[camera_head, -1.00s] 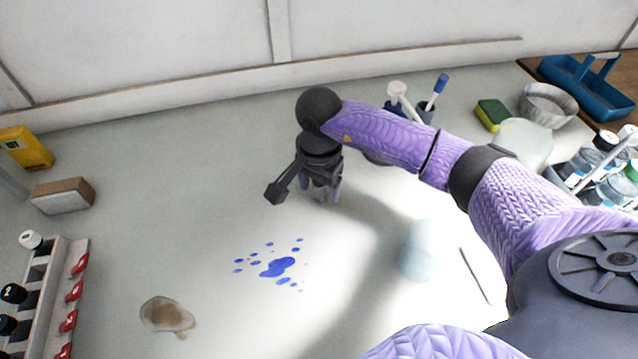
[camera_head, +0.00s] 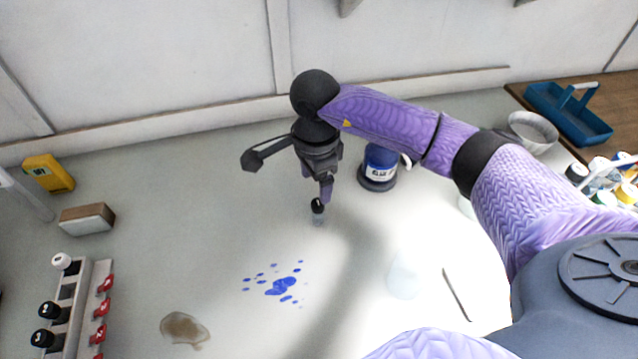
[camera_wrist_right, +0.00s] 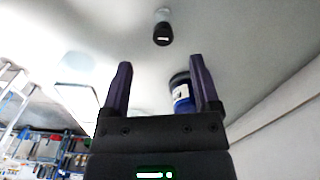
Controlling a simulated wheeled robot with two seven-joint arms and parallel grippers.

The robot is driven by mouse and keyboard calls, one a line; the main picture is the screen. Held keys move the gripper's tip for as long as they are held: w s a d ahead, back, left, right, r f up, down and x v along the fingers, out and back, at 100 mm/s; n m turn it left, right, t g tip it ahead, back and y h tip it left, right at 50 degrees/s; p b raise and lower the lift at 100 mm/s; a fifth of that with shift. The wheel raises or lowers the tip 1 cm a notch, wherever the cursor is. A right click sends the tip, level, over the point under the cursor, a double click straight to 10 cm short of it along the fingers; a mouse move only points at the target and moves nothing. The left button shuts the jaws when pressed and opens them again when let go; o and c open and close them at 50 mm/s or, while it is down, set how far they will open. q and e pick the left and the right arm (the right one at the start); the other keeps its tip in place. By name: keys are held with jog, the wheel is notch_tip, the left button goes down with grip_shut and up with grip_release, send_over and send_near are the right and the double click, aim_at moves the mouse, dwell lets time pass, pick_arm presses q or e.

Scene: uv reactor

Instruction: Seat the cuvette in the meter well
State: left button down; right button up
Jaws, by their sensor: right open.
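A small clear cuvette with a black cap (camera_head: 318,212) stands upright on the pale bench in the head view. My right gripper (camera_head: 326,190) is open just above and behind it, the fingers nearly edge-on. In the right wrist view the capped cuvette (camera_wrist_right: 163,32) is beyond the fingertips of the open, empty gripper (camera_wrist_right: 160,75), apart from both fingers. A round blue device with a dark base and white label (camera_head: 379,168), apparently the meter, stands right of the gripper, partly behind my arm. It also shows in the wrist view (camera_wrist_right: 181,92) behind one finger. I cannot see its well.
A rack (camera_head: 85,305) with black- and white-capped vials stands at the left. A sponge-like block (camera_head: 87,219) and yellow box (camera_head: 48,173) lie behind it. Blue spots (camera_head: 283,286) and a brown stain (camera_head: 185,328) mark the bench. Bottles (camera_head: 600,175) and a blue caddy (camera_head: 568,112) are right.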

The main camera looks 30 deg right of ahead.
aim_at(317, 212)
jog(key=shift+m, duration=0.6)
jog(key=f+b, duration=0.1)
jog(key=f, duration=0.3)
jog(key=f+b, duration=0.1)
jog(key=f, duration=0.4)
jog(key=shift+w+d+f, duration=0.15)
jog(key=shift+d+f, duration=0.05)
jog(key=shift+f, duration=0.55)
jog(key=shift+c, duration=1.6)
jog(key=c, duration=0.7)
pick_arm(q)
jog(key=shift+f, duration=0.3)
pick_arm(e)
grip_shut()
